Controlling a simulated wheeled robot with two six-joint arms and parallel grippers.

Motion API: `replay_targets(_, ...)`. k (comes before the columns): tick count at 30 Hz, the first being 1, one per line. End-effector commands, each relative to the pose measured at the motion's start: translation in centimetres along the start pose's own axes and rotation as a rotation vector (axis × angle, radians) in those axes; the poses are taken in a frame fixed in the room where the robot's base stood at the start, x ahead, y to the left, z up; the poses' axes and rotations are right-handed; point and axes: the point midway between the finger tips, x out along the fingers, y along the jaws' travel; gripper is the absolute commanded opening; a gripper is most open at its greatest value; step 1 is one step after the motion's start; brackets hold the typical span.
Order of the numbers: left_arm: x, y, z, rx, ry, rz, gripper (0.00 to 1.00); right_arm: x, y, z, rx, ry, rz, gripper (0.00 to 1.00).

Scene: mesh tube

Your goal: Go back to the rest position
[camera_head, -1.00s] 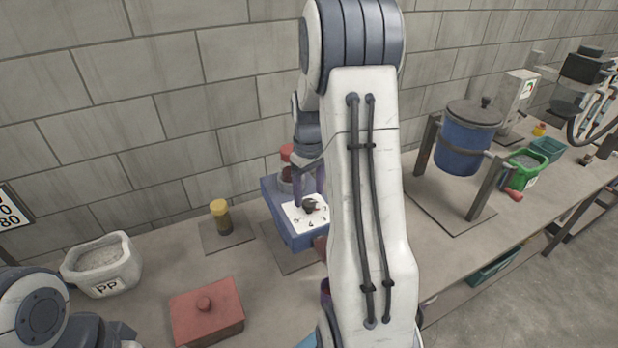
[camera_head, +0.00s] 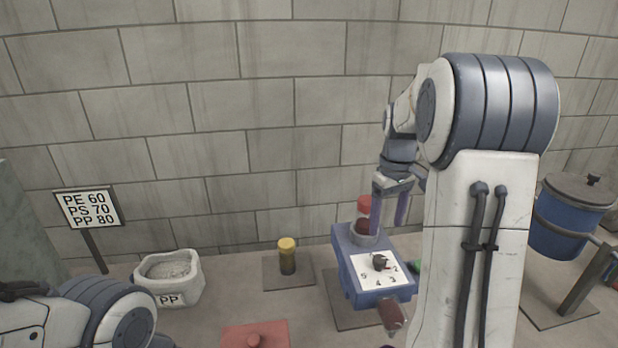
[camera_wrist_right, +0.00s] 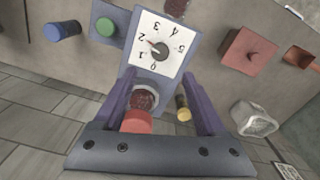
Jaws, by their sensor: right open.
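My right gripper (camera_head: 389,207) is open and empty, with its purple fingers pointing down above the blue device (camera_head: 347,268). Its spread fingers also frame the device in the right wrist view (camera_wrist_right: 159,75). The device has a white dial plate (camera_head: 365,275) with numbers and a dark knob (camera_head: 380,263). A red-capped container (camera_head: 364,205) stands in the device's holder, just behind and left of the fingers in the head view. My left arm shows at the lower left, but its gripper is out of view.
A yellow-capped jar (camera_head: 287,257), a white PP bin (camera_head: 170,280) and a red lidded box (camera_head: 257,335) stand to the left. A sign (camera_head: 88,207) stands farther left. A blue lidded vessel (camera_head: 560,225) hangs in a stand at right. The wall is close behind.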

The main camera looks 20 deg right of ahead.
Motion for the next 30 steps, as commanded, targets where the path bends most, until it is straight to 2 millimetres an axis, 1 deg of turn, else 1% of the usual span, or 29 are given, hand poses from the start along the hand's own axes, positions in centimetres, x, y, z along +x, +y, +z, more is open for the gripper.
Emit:
replay_targets(2,0.0,0.0,0.0,0.000,0.000,0.000,0.00,0.0,0.0,0.0,0.000,0.000,0.000,0.74)
replay_targets(4,0.1,0.0,0.0,0.000,0.000,0.000,0.00,0.1,-0.5,-0.1,-0.007,0.000,-0.001,0.74)
replay_targets(5,0.1,0.0,0.0,0.000,0.000,0.000,0.00,0.1,-1.1,-0.2,-0.014,0.001,-0.001,0.74)
replay_targets(7,0.4,0.0,0.0,0.000,0.000,0.000,0.00,0.3,-3.3,-0.5,-0.043,0.006,-0.003,0.74)
replay_targets(8,0.6,0.0,0.0,0.000,0.000,0.000,0.00,0.4,-4.7,-0.7,-0.061,0.008,-0.004,0.74)
replay_targets(11,1.2,-0.1,0.1,0.000,0.000,0.000,0.00,1.0,-11.2,-0.5,-0.141,0.017,-0.012,0.74)
replay_targets(12,1.5,-0.1,0.1,0.000,0.000,0.000,0.00,1.3,-14.1,0.1,-0.178,0.021,-0.016,0.74)
replay_targets(13,1.7,-0.1,0.1,0.001,0.000,0.000,0.00,1.6,-16.3,0.7,-0.206,0.024,-0.019,0.74)
replay_targets(14,1.9,-0.1,0.1,0.001,0.000,0.000,0.00,1.9,-18.4,1.4,-0.234,0.026,-0.023,0.74)
replay_targets(15,2.2,-0.2,0.1,0.001,0.000,0.000,0.00,2.3,-21.0,2.5,-0.270,0.030,-0.029,0.74)
replay_targets(17,2.6,-0.2,0.1,0.001,0.000,0.000,0.00,3.0,-24.5,4.7,-0.324,0.033,-0.038,0.74)
replay_targets(18,2.9,-0.2,0.1,0.001,0.000,0.000,0.00,3.5,-26.6,6.2,-0.360,0.035,-0.044,0.74)
replay_targets(20,3.2,-0.2,0.2,0.001,0.000,0.000,0.00,4.4,-29.3,8.8,-0.412,0.037,-0.052,0.74)
replay_targets(21,3.5,-0.2,0.2,0.001,0.000,0.000,0.00,4.9,-30.7,10.6,-0.444,0.037,-0.058,0.74)
replay_targets(24,3.9,-0.3,0.2,0.001,0.000,0.000,0.00,6.2,-33.0,14.7,-0.512,0.035,-0.072,0.74)
replay_targets(27,4.2,-0.3,0.2,0.002,0.000,0.000,0.00,7.3,-34.1,17.6,-0.560,0.033,-0.081,0.74)
replay_targets(30,4.3,-0.3,0.2,0.002,0.000,0.000,0.00,7.9,-34.5,19.4,-0.587,0.031,-0.086,0.74)
